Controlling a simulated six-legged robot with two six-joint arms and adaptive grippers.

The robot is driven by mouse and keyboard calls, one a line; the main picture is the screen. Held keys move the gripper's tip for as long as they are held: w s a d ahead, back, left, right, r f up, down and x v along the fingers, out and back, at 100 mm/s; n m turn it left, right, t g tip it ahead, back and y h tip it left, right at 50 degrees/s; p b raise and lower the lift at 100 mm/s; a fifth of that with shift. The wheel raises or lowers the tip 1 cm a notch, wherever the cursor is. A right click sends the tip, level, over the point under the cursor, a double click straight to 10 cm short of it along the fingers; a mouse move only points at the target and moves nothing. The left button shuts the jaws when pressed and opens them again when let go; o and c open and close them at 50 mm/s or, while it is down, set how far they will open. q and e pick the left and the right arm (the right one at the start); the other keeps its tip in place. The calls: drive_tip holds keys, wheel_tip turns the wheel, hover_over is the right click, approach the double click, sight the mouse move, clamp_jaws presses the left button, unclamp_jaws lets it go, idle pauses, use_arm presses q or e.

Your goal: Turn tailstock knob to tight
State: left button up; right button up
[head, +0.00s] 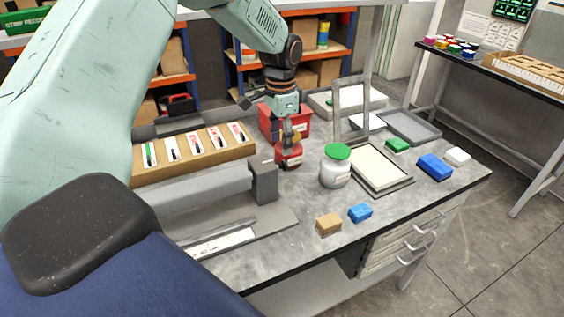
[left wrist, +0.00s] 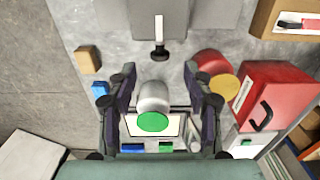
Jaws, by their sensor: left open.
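The tailstock is a grey upright block (head: 264,180) at the right end of a long grey bed in the head view. In the left wrist view, the tailstock (left wrist: 140,18) is at the top centre. A small black knob (left wrist: 160,50) sticks out from its near end, with a white strip above it. My left gripper (head: 287,134) points down above the bench behind the tailstock. In the left wrist view its fingers (left wrist: 159,70) are spread and empty, with the knob just beyond the gap between the tips, apart from them.
A red pot (head: 288,158) stands close below the left gripper. A white jar with a green lid (head: 336,152) stands to its right. A red bin (head: 268,120) is behind. Tan (head: 328,224) and blue (head: 360,213) blocks lie at the front edge. Bare bench lies between jar and tailstock.

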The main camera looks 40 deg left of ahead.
sight(284, 161)
use_arm(q)
drive_tip(key=f, duration=0.2)
drive_tip(key=w+f, duration=0.1)
drive_tip(key=f, duration=0.3)
drive_tip(key=shift+w+d+f, duration=0.15)
drive_tip(key=shift+d+f, duration=0.1)
drive_tip(key=shift+d, duration=0.15)
drive_tip(key=shift+s+a+f, duration=0.25)
drive_tip(key=shift+s+a, duration=0.05)
drive_tip(key=shift+s, duration=0.2)
drive_tip(key=shift+w+d+f, duration=0.1)
drive_tip(key=shift+w+d, duration=0.05)
drive_tip(key=shift+w, duration=0.2)
drive_tip(key=shift+w+d+f, duration=0.1)
drive_tip(key=shift+w+d, duration=0.05)
drive_tip(key=shift+w, duration=0.05)
drive_tip(key=c, duration=0.3)
drive_tip(key=shift+s+a, duration=0.25)
drive_tip(key=shift+s, duration=0.15)
drive_tip(key=c, duration=0.5)
drive_tip(key=shift+w+d, duration=0.1)
drive_tip(key=shift+w, duration=0.05)
clamp_jaws()
